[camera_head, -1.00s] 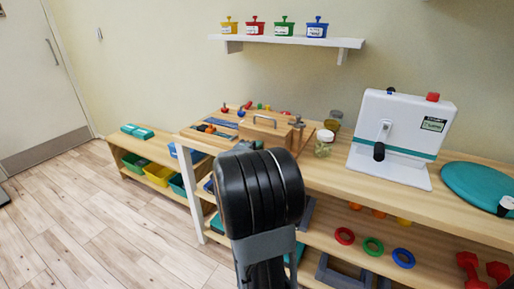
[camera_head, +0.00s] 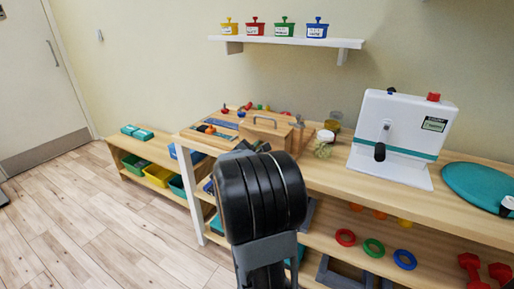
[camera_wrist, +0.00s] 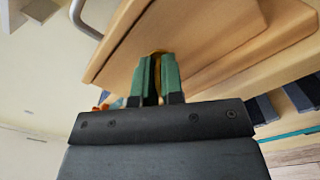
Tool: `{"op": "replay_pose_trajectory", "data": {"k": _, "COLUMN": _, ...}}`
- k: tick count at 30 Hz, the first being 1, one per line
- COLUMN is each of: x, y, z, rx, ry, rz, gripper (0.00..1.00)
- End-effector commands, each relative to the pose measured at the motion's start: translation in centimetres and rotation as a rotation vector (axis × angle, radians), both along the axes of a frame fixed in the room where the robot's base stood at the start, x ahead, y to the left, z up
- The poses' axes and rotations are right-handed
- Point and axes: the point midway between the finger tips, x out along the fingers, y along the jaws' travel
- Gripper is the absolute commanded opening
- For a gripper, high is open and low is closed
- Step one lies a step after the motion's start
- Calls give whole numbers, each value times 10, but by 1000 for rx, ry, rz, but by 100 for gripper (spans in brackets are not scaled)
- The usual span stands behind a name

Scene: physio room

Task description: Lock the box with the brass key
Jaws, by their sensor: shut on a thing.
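The wooden box (camera_head: 267,133) with a grey handle on top stands on the workbench behind my arm in the head view. In the wrist view, the box's wooden face (camera_wrist: 115,62) is close in front of my gripper (camera_wrist: 158,66). The green fingers are shut on the brass key (camera_wrist: 157,60), of which only a thin golden strip shows between them. The fingertips are at or very near the box face. I cannot tell whether the key's tip is inside a keyhole.
A board with coloured pegs (camera_head: 212,130) lies left of the box. Glass jars (camera_head: 323,147) and a white device (camera_head: 401,135) stand to the right. The lower shelf holds coloured rings (camera_head: 373,247) and red dumbbells (camera_head: 470,264).

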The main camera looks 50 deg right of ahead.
Motion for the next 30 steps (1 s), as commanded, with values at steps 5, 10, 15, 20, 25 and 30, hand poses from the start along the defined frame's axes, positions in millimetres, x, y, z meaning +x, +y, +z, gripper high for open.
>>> {"op": "replay_pose_trajectory", "data": {"k": 5, "x": 0, "y": 0, "z": 2, "rx": -41, "ry": 162, "rz": 1, "gripper": 0}}
{"op": "replay_pose_trajectory", "data": {"k": 10, "x": 0, "y": 0, "z": 2, "rx": -76, "ry": 309, "rz": 0, "gripper": 0}}
{"op": "replay_pose_trajectory", "data": {"k": 15, "x": 0, "y": 0, "z": 3, "rx": -109, "ry": 434, "rz": 0, "gripper": 0}}
{"op": "replay_pose_trajectory", "data": {"k": 20, "x": 1, "y": 0, "z": 3, "rx": -132, "ry": 526, "rz": 1, "gripper": 0}}
{"op": "replay_pose_trajectory", "data": {"k": 25, "x": 1, "y": 0, "z": 2, "rx": -148, "ry": 593, "rz": 1, "gripper": 0}}
{"op": "replay_pose_trajectory", "data": {"k": 30, "x": 1, "y": 0, "z": 2, "rx": -159, "ry": 630, "rz": 1, "gripper": 0}}
